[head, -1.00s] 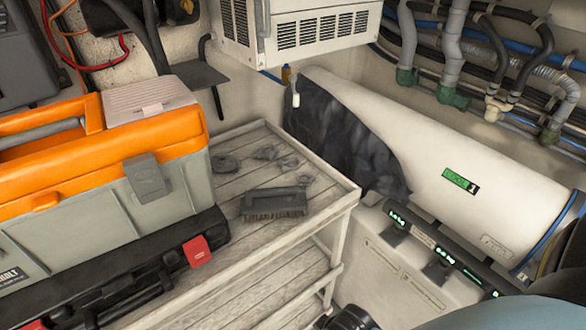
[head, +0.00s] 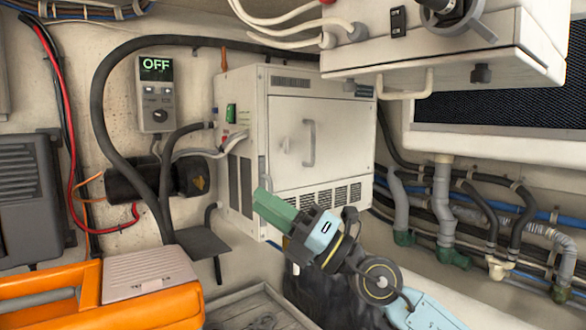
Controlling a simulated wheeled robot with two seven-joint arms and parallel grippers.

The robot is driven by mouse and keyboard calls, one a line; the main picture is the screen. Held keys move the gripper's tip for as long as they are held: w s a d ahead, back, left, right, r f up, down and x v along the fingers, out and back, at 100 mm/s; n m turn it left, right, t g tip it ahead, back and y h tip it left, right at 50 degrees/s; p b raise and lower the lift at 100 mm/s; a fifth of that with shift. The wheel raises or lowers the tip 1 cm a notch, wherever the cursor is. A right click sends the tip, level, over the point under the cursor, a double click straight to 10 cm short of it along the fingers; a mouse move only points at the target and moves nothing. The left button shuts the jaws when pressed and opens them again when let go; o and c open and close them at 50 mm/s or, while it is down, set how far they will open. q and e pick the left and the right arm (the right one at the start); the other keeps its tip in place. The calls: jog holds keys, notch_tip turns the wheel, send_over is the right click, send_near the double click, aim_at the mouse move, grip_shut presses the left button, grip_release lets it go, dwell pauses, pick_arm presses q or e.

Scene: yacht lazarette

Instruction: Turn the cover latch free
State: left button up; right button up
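A white box cabinet (head: 289,125) with a closed front cover and an upright grey handle (head: 309,143) is in the middle of the head view. A slim grey lever (head: 263,171) sits at the cover's lower left edge; I cannot tell for sure that it is the cover latch. My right gripper (head: 268,208), with green fingers, points up and left in front of the cabinet's lower part, close below the lever. I see no contact. The fingers show side-on and their gap is hidden. My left gripper is out of view.
A control box (head: 156,95) reading OFF hangs on the wall, with thick black hoses beside it. An orange toolbox (head: 60,293) is at lower left. A white housing (head: 455,75) overhangs at upper right. Pipes (head: 445,205) run along the right wall.

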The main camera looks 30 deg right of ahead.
jog(key=w+d+r+n+g+h, duration=0.2)
jog(key=d+r+n+h, duration=0.1)
jog(key=n+h, duration=0.15)
jog(key=m+t+h, duration=0.1)
jog(key=t+h, duration=0.1)
jog(key=h, duration=0.7)
send_near(289, 138)
jog(key=shift+w+a+r+p, duration=0.1)
jog(key=shift+w+a+p, duration=0.1)
jog(key=shift+w+p, duration=1.65)
jog(key=shift+w+a+r+p, duration=0.15)
jog(key=shift+w+p, duration=1.05)
jog(key=shift+w, duration=1.2)
jog(key=shift+f, duration=0.1)
grip_shut()
